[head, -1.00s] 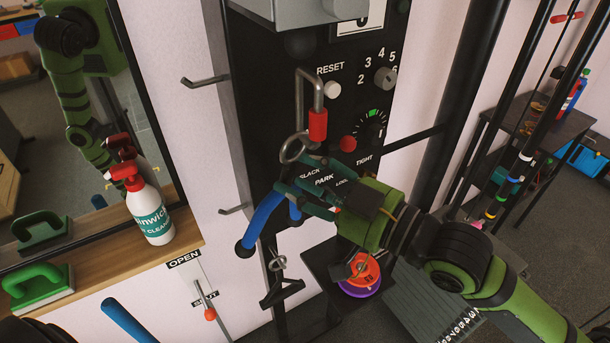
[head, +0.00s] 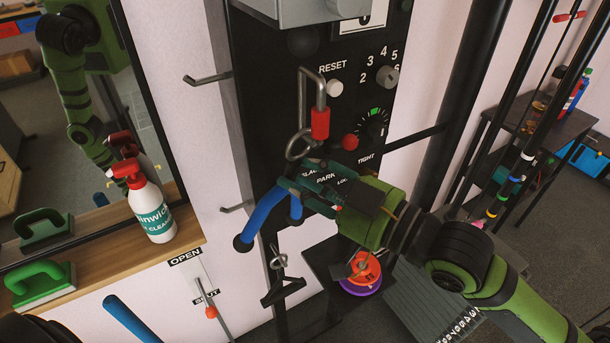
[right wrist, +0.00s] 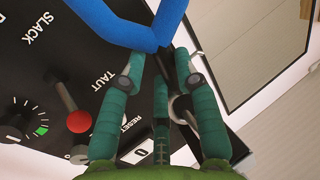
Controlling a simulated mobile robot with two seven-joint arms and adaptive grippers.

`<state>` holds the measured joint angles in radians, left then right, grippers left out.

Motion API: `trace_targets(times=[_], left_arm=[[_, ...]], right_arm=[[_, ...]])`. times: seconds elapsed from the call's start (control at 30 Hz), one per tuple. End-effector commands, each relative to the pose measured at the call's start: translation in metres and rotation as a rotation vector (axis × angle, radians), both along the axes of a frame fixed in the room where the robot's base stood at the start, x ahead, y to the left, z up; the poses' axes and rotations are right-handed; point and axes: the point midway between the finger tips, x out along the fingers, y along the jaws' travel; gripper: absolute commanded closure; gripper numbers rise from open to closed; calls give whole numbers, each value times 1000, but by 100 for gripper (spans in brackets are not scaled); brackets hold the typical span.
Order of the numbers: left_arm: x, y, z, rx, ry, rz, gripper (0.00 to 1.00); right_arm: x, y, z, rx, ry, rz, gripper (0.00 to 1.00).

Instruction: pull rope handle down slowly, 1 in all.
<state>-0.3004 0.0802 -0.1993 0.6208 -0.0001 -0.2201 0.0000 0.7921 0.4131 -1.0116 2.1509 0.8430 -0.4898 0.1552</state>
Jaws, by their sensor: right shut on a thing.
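The blue handle (head: 263,217) is a bent tube hanging in front of the dark panel. A metal ring (head: 297,147) shows just above the gripper. My right gripper (head: 291,186) is shut on the upper part of the blue handle, and its teal fingers hide the bend. In the right wrist view the blue handle (right wrist: 120,25) shows as a V beyond the fingertips. The link between ring and handle is hidden behind the fingers. My left gripper is not in view.
The dark panel (head: 275,100) carries a red-gripped hook (head: 320,123), a red-knobbed lever (head: 350,142) and dials. A black triangular handle (head: 283,291) hangs below. A spray bottle (head: 148,208) stands on the wooden shelf (head: 110,250) at left, under a mirror.

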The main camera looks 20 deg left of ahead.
Motion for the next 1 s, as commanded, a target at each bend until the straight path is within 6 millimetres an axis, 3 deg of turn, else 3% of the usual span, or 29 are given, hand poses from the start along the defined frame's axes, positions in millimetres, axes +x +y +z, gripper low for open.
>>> trace_targets(times=[0.23,0.57,0.83,1.0], left_arm=[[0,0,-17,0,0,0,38],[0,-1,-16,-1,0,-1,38],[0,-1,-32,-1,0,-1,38],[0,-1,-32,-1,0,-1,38]], right_arm=[[0,0,-25,-5,3,0,100],[0,0,-28,-11,7,0,100],[0,0,-50,-13,11,0,100],[0,0,-52,-12,9,-1,100]])
